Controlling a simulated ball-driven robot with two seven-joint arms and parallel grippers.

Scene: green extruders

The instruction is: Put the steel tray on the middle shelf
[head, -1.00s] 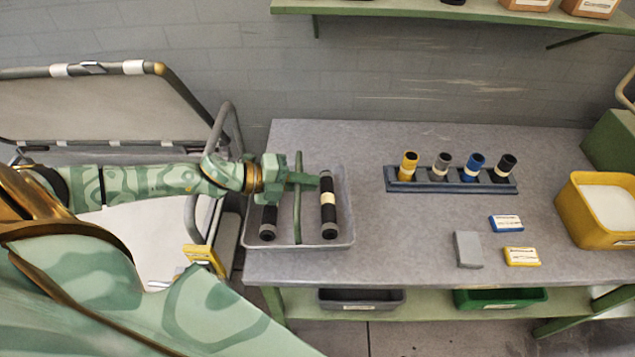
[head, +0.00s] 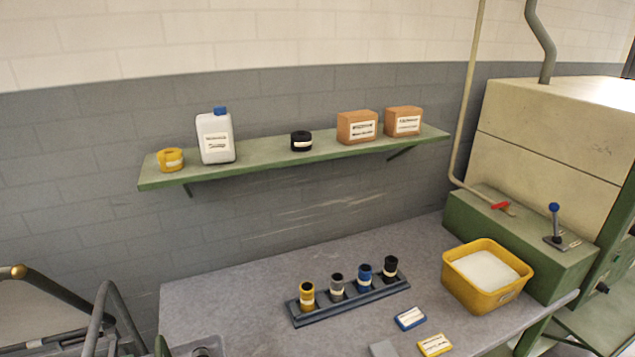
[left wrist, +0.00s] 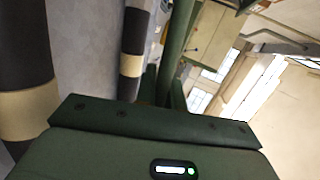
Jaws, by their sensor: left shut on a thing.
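The steel tray (head: 212,337) shows only as a corner at the bottom edge of the head view, with a dark roller end in it. Its green handle bar (left wrist: 179,45) rises through the left wrist view. My left gripper (left wrist: 165,92) is shut on this bar. Dark rollers with cream bands (left wrist: 132,65) lie beside the bar in the left wrist view. A green wall shelf (head: 265,157) spans the middle of the head view. Whether the tray touches the bench is hidden. My right gripper is in neither view.
The shelf holds a yellow roll (head: 171,160), white jug (head: 215,140), black roll (head: 301,141) and two cartons (head: 357,127). A rack of rollers (head: 350,302) and a yellow bin (head: 487,275) stand on the bench (head: 240,290). The shelf has gaps between items.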

